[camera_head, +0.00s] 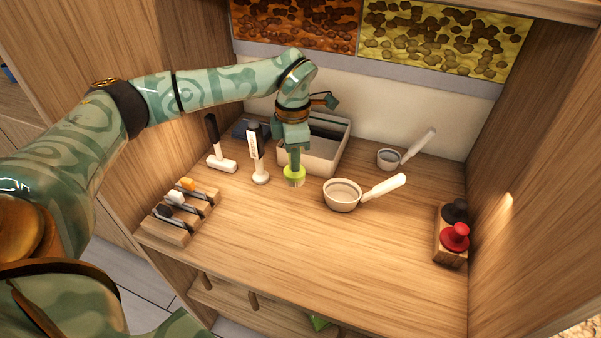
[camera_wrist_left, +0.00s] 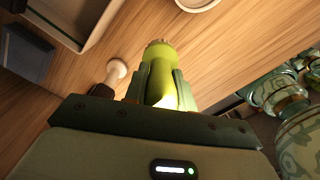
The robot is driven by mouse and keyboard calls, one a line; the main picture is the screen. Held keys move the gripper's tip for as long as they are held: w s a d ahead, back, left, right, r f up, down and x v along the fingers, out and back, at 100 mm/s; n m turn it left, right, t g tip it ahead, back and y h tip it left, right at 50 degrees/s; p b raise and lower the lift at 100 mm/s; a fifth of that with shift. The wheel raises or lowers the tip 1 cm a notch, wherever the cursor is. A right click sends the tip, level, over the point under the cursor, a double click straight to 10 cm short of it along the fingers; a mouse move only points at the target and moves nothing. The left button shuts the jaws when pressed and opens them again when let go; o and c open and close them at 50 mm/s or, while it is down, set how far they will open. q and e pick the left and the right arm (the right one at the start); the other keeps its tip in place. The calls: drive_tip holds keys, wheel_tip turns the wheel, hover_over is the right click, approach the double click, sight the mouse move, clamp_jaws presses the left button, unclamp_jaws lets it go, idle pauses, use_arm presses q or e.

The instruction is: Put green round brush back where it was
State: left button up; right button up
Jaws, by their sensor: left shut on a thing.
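The green round brush (camera_head: 294,174) is upright with its bristles down, in front of the beige tray. My left gripper (camera_head: 294,160) is shut on it from above. The left wrist view shows the green brush (camera_wrist_left: 160,75) between the two fingers of the left gripper (camera_wrist_left: 162,92). I cannot tell whether the bristles touch the table. My right gripper is not in view.
A beige tray (camera_head: 325,162) stands behind the brush. Wooden holders (camera_head: 165,228) lie front left. A pan (camera_head: 342,195) is right. Red and black knobbed pieces (camera_head: 455,237) stand far right. The front middle is clear.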

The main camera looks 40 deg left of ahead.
use_arm(q)
drive_tip(key=w+f, duration=0.1)
drive_tip(key=f, duration=0.1)
drive_tip(key=w+f+b, duration=0.1)
drive_tip(key=f, duration=0.1)
drive_tip(key=a+f+b, duration=0.1)
drive_tip(key=f, duration=0.1)
drive_tip(key=shift+w+f, duration=0.35)
drive_tip(key=shift+w, duration=0.05)
drive_tip(key=shift+r, duration=0.15)
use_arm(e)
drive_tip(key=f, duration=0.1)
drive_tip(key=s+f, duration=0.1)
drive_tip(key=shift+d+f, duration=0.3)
use_arm(q)
drive_tip(key=shift+f, duration=0.2)
drive_tip(key=o, duration=1)
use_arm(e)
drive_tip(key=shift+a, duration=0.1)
